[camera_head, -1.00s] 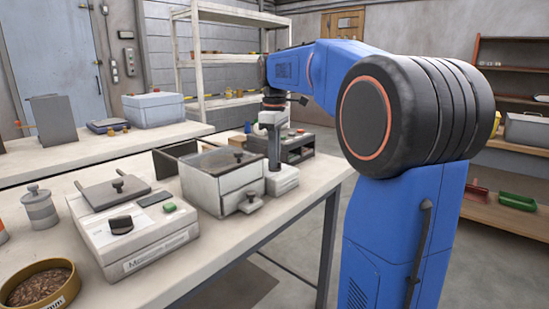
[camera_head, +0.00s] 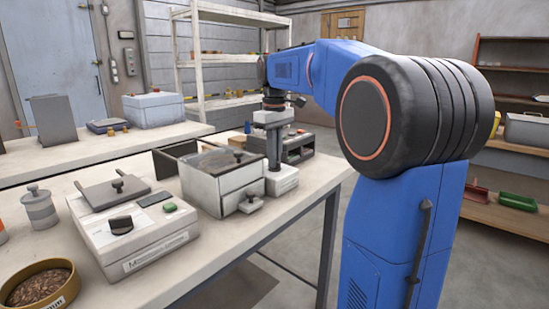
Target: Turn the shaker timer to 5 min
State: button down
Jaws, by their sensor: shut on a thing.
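A small white box (camera_head: 285,183), which looks like the shaker's timer housing, stands near the bench's right end, beside a grey-white boxy unit. My gripper (camera_head: 273,168) points straight down onto the top of this box. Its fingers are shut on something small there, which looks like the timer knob. The fingers hide the knob, and the dial marks and setting cannot be read from here.
A white instrument (camera_head: 150,245) with a black knob and green button stands nearer. A pellet bowl (camera_head: 62,271) is at front left. A dark-fronted device (camera_head: 300,147) stands behind.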

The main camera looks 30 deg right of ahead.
jog(key=c, duration=1.8)
grip_release()
jog(key=shift+c, duration=0.2)
jog(key=shift+r, duration=0.15)
notch_tip(320, 180, up, 17)
jog(key=s+a+f+m+t, duration=0.1)
jog(key=s+a+f, duration=0.3)
jog(key=s+f, duration=0.5)
jog(key=s+a+f+m+t, duration=0.1)
jog(key=s+a+f, duration=0.4)
jog(key=s+f, duration=0.5)
jog(key=s+a+f+m+t, duration=0.1)
jog(key=s+a+f, duration=0.3)
jog(key=s+f, duration=0.5)
notch_tip(320, 180, down, 8)
jog(key=shift+s+a+f+m+t, duration=0.25)
jog(key=shift+a+m+t, duration=0.05)
jog(key=shift+t, duration=0.6)
